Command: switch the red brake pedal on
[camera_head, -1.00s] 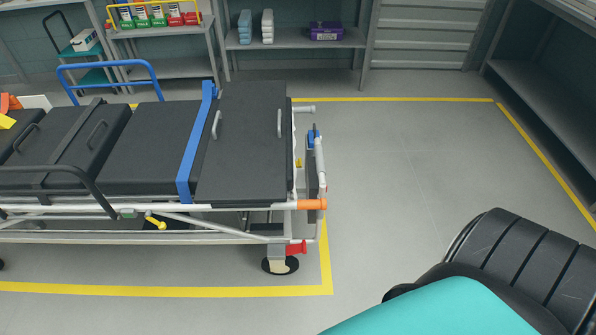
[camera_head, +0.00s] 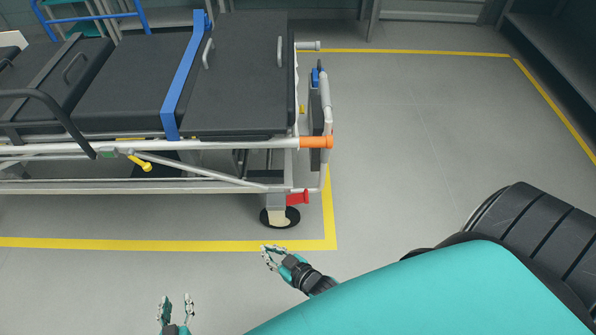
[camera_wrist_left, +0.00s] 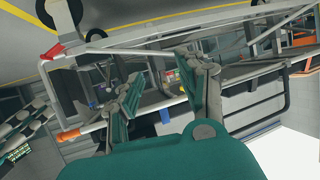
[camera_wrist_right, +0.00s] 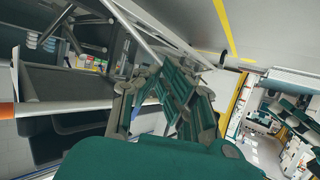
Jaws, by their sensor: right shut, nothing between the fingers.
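The red brake pedal (camera_head: 298,197) sticks out beside the caster wheel (camera_head: 279,217) at the stretcher's near right end. It also shows in the left wrist view (camera_wrist_left: 52,53); I cannot make it out in the right wrist view. My right gripper (camera_head: 272,254) is shut and empty, in front of the wheel and apart from the pedal in the head view. My left gripper (camera_head: 177,306) is open and empty, lower and further left, with its fingers apart in the left wrist view (camera_wrist_left: 163,85). Whether the pedal is on or off, I cannot tell.
The stretcher (camera_head: 238,85) fills the upper left, with an orange-ended rail (camera_head: 316,142) above the pedal. A yellow floor line (camera_head: 170,244) runs around it. The floor (camera_head: 420,140) to the right is clear. A dark shelf (camera_head: 560,60) stands at the far right.

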